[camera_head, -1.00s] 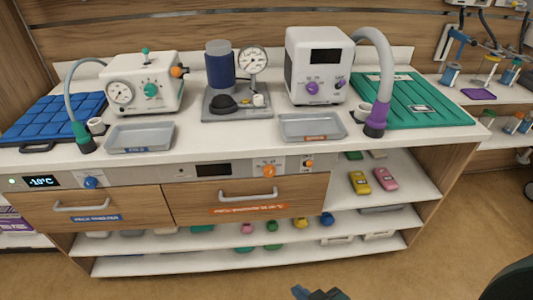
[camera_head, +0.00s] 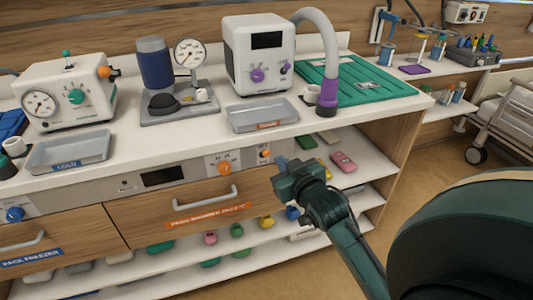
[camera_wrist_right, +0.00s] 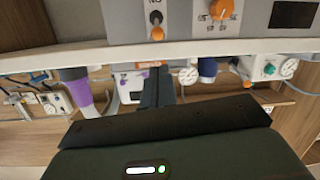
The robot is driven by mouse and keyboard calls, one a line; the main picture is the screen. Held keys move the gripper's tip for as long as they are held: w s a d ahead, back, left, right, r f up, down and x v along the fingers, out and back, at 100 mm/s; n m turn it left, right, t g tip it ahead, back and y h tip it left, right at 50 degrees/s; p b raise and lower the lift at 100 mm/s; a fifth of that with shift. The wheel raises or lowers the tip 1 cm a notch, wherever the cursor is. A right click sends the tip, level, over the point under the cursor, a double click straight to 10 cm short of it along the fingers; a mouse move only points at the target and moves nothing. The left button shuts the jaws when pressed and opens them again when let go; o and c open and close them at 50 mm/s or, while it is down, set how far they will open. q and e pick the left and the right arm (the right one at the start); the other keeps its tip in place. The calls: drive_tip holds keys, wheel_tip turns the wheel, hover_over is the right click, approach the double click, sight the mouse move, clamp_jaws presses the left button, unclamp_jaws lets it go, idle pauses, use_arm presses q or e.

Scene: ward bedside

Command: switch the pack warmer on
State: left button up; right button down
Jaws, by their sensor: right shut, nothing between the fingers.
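The pack warmer is the drawer (camera_head: 205,207) with an orange label under the counter. Its panel carries a dark display (camera_head: 163,176), an orange dial (camera_head: 224,168) and a small orange-tipped toggle switch (camera_head: 265,153). The wrist view is upside down and shows the switch (camera_wrist_right: 156,31), the dial (camera_wrist_right: 222,10) and the display (camera_wrist_right: 293,14). My right gripper (camera_head: 281,164) is shut and empty, just in front of the panel's right end near the switch. Its fingers (camera_wrist_right: 157,82) point toward the switch in the wrist view, with a gap visible. My left gripper is out of view.
The counter above holds a grey tray (camera_head: 262,115), a white machine with a grey hose (camera_head: 258,55) and a green mat (camera_head: 358,92). The pack freezer (camera_head: 35,240) is at lower left. Open shelves (camera_head: 345,175) with coloured packs lie right of the drawer.

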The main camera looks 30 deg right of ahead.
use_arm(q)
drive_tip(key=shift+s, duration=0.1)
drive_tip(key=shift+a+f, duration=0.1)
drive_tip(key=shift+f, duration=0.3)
use_arm(e)
approach(262, 144)
drive_tip(key=x, duration=0.5)
drive_tip(key=shift+w+r, duration=0.35)
drive_tip(key=shift+w, duration=0.1)
use_arm(q)
drive_tip(key=shift+b, duration=0.35)
use_arm(e)
drive_tip(key=shift+a, duration=0.1)
drive_tip(key=shift+s+f+t+b, duration=0.15)
drive_tip(key=shift+f+t+b, duration=0.15)
drive_tip(key=shift+b, duration=0.1)
use_arm(q)
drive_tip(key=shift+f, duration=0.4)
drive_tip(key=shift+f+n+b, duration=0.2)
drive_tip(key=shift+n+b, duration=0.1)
drive_tip(key=shift+b, duration=0.4)
use_arm(e)
drive_tip(key=shift+s+f+t, duration=0.1)
drive_tip(key=shift+s+t, duration=0.1)
drive_tip(key=shift+t, duration=0.2)
